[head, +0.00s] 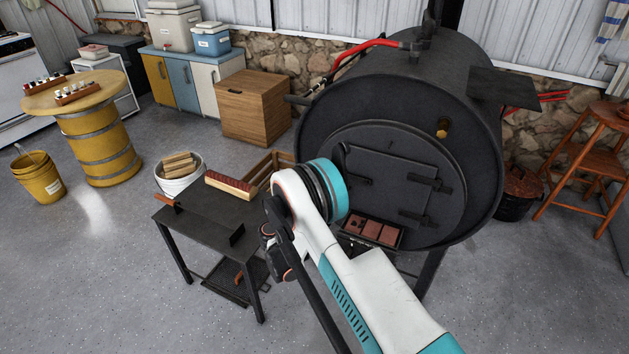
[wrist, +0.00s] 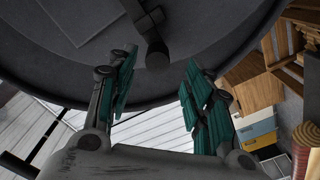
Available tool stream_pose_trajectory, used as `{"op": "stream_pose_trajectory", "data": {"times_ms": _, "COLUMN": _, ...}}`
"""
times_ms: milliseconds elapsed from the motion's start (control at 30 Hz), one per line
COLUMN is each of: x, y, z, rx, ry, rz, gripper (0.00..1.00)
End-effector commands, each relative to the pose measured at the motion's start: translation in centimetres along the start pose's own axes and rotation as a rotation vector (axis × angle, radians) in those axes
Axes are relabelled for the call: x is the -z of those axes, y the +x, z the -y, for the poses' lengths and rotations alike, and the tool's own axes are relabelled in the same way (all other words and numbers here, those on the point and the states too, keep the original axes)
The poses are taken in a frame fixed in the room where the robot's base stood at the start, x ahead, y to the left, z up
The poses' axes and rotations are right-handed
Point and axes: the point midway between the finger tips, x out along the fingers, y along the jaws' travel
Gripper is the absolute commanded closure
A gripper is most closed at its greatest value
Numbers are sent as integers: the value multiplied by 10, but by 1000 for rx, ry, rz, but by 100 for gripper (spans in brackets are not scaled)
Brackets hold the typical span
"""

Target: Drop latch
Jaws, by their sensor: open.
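The woodstove's square door (head: 385,183) is set in the round front of a big black barrel (head: 415,130) in the head view. A dark latch (head: 341,158) shows at the door's left side, partly hidden by my arm. In the wrist view a dark latch bar (wrist: 154,42) with a rounded end points down between my fingertips. My gripper (wrist: 158,75) is open, with a teal-padded finger on either side of the bar's end. I see no contact, and cannot tell how deep the bar sits between them. In the head view my arm hides most of the gripper.
A dark metal table (head: 205,215) with a red-and-tan block (head: 230,185) stands left of my arm. A tray of bricks (head: 372,232) sits below the door. A white bucket of wood (head: 180,180) is farther left. Open floor lies at front left.

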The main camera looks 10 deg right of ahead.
Motion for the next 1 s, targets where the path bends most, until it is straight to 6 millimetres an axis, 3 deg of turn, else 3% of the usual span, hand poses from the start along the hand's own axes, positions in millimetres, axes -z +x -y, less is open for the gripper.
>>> {"op": "stream_pose_trajectory", "data": {"times_ms": 100, "x": 1, "y": -24, "z": 1, "rx": 2, "ry": 0, "rz": -2, "gripper": 54}}
{"op": "stream_pose_trajectory", "data": {"times_ms": 333, "x": 0, "y": -50, "z": 1, "rx": 1, "ry": 0, "rz": -1, "gripper": 54}}
{"op": "stream_pose_trajectory", "data": {"times_ms": 1000, "x": 4, "y": -51, "z": -4, "rx": 6, "ry": 1, "rz": 9, "gripper": 54}}
